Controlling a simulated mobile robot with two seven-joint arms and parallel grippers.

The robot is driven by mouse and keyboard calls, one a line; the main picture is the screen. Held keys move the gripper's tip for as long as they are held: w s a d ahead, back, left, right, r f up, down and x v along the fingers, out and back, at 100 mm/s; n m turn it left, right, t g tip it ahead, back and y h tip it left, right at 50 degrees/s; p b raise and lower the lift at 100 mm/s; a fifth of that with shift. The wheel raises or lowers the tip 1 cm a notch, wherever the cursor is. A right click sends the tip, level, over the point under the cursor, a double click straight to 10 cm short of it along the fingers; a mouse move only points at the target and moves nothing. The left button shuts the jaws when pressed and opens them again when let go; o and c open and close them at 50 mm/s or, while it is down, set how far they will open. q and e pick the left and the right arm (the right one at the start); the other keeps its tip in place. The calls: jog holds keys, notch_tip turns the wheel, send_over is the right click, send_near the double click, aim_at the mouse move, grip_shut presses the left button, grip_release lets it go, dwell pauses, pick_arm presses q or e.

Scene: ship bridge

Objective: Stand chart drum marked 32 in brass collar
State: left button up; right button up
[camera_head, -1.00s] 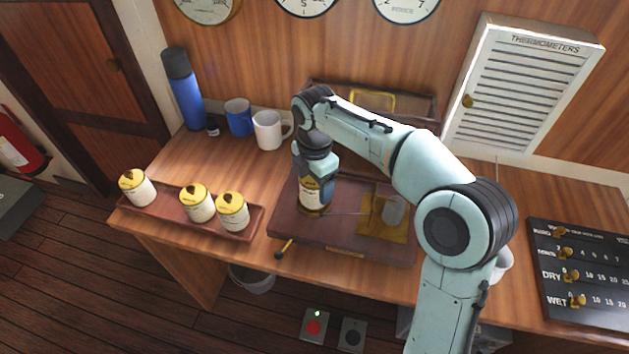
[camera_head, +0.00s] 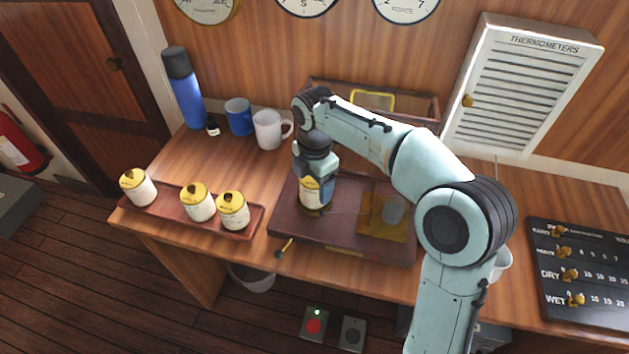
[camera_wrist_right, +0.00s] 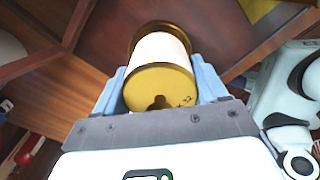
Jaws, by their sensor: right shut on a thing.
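My right gripper (camera_wrist_right: 162,88) is shut on a white chart drum (camera_wrist_right: 160,55) with a yellow-gold lid, its blue fingers on either side. In the head view the drum (camera_head: 315,193) stands upright on the dark red-brown board, under my right gripper (camera_head: 316,178). A brass collar (camera_wrist_right: 150,29) shows around the drum's far end in the wrist view; I cannot tell whether the drum is fully seated. My left gripper is not in view.
Several similar drums (camera_head: 197,203) stand in a long wooden tray (camera_head: 168,212) at the left. A blue mug (camera_head: 239,117), a white mug (camera_head: 267,130) and a blue flask (camera_head: 184,92) stand behind. A brass plate (camera_head: 374,226) lies on the board's right side.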

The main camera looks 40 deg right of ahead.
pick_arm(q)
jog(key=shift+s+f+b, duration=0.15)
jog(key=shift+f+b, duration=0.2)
pick_arm(e)
jog(key=shift+f, duration=0.6)
jog(key=o, duration=0.9)
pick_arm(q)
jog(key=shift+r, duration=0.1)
pick_arm(e)
jog(key=shift+r, duration=0.15)
notch_tip(320, 180, up, 6)
jog(key=p, duration=0.4)
jog(key=shift+p, duration=0.4)
jog(key=shift+r+p, duration=1.55)
jog(key=shift+r, duration=0.9)
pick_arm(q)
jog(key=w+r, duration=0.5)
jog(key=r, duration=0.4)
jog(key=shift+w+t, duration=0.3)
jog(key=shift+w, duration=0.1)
pick_arm(e)
jog(key=shift+w+f, duration=0.1)
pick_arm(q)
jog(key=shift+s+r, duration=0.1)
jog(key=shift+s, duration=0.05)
